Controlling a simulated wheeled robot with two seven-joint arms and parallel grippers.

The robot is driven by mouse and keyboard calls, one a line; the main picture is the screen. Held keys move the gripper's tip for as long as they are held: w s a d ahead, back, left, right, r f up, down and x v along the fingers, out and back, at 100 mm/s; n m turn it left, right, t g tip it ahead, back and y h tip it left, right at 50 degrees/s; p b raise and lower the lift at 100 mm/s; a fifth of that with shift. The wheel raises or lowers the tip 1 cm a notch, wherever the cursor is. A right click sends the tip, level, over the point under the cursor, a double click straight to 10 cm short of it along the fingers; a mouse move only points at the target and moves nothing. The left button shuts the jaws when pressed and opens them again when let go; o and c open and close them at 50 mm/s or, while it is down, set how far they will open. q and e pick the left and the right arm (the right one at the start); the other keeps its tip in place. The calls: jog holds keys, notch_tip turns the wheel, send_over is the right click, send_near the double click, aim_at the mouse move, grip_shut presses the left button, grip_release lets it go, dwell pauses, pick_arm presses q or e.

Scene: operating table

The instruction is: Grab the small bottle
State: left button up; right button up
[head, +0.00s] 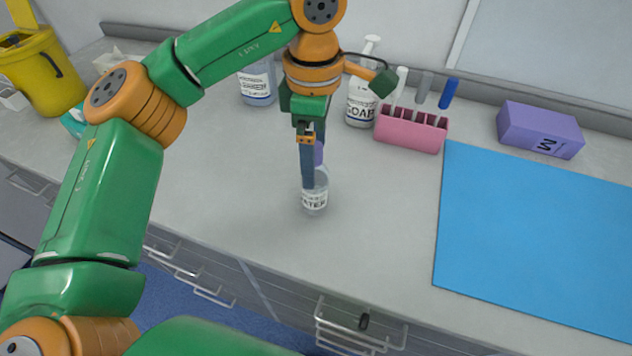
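The small bottle (316,198) is clear with a white label and a purple cap. It stands upright on the grey counter, near the front edge. My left gripper (308,180) points straight down at the bottle, with a finger overlapping its left side and part of its cap. The second finger is not clearly visible, so I cannot tell whether the fingers touch the bottle or how far apart they are. My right gripper is not in view.
Behind stand a larger labelled bottle (258,84), a soap pump bottle (360,106) and a pink rack (411,131) with tubes. A purple box (540,130) and a blue mat (540,240) lie right. A yellow bin (42,72) is at left. The counter around the small bottle is clear.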

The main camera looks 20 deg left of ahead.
pick_arm(q)
notch_tip(320, 180, down, 3)
jog(key=shift+r, duration=0.1)
jog(key=shift+s+d, duration=0.1)
grip_shut()
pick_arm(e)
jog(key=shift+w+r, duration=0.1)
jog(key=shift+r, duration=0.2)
